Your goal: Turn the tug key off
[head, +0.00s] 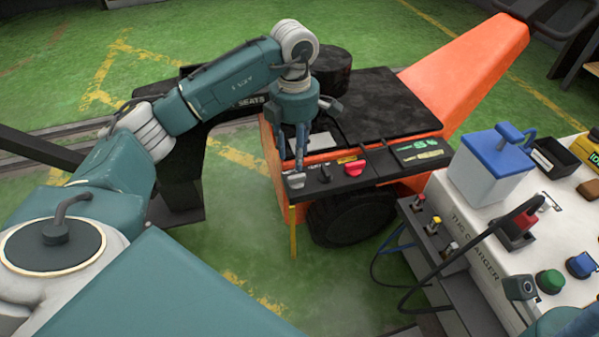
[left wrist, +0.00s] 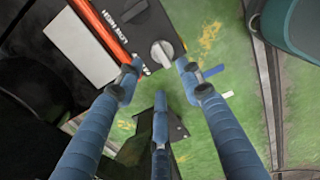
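The orange tug (head: 470,65) has a black control panel (head: 375,172) on its near edge. A light grey turn knob (head: 296,181), which looks like the key, is at the panel's left end; it also shows in the left wrist view (left wrist: 162,53). A black knob (head: 324,174) and a red knob (head: 354,167) sit to its right. My left gripper (head: 298,160) is just above the grey knob, pointing down. In the left wrist view its blue fingers (left wrist: 158,72) are spread, with the grey knob just beyond their tips and no contact visible. My right gripper is out of view.
A white charger cart (head: 470,215) stands close at the right, with a blue-lidded box (head: 497,160), coloured buttons and a hanging black cable (head: 385,265). A black cylinder (head: 332,70) is behind the left gripper. Green floor is open in front of the tug.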

